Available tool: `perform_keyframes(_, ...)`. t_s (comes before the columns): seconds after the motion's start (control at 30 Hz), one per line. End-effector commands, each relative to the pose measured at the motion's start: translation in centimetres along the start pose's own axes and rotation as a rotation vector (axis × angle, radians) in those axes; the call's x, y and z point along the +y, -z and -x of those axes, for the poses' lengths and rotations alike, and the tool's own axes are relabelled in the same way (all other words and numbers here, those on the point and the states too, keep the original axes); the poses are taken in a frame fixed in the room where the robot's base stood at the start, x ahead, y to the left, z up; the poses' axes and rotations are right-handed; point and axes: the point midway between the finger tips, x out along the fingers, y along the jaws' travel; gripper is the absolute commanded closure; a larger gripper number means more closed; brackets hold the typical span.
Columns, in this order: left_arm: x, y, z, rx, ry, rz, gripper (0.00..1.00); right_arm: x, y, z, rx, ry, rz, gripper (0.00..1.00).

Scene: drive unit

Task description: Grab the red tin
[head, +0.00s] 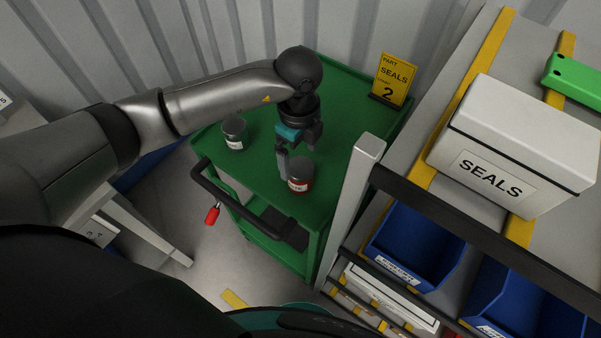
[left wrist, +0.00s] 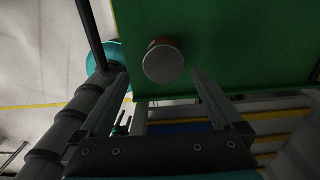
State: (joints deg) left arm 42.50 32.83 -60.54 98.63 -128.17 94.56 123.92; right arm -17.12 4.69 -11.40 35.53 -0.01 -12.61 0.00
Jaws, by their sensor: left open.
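The red tin (head: 300,180), with a grey lid and a white label, stands upright on the green cart top (head: 262,170) near its front right edge. In the left wrist view the tin (left wrist: 163,64) shows its round lid, with a brownish-red side behind it. My left gripper (head: 294,162) is open and points down just above the tin, overlapping it in the head view. In the left wrist view the tin lies just past the open left gripper's fingertips (left wrist: 160,80), between their lines. I cannot tell how much height separates them. My right gripper is not in view.
A grey tin (head: 234,133) with a white label stands on the cart's left. A yellow seals sign (head: 393,80) stands at the back. A shelf post (head: 350,205) and blue bins (head: 415,245) are close on the right. The cart's black handle (head: 235,205) is at the front.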

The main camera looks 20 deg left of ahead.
Motion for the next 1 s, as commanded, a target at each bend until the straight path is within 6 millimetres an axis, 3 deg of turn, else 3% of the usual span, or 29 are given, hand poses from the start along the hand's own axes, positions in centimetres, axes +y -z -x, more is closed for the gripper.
perform_keyframes(0.1, 0.0, 0.0, -2.2, 0.001, -0.002, 0.001, 0.00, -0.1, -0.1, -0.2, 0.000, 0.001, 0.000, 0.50)
perform_keyframes(0.37, -0.1, 0.1, -4.0, 0.002, 0.000, -0.002, 0.00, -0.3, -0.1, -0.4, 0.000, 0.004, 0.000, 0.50)
perform_keyframes(0.7, -0.5, 0.0, -8.3, 0.003, -0.001, 0.000, 0.00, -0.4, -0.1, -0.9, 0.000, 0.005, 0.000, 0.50)
perform_keyframes(1.0, -0.5, 0.0, -8.8, 0.002, 0.001, -0.002, 0.00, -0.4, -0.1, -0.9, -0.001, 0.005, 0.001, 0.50)
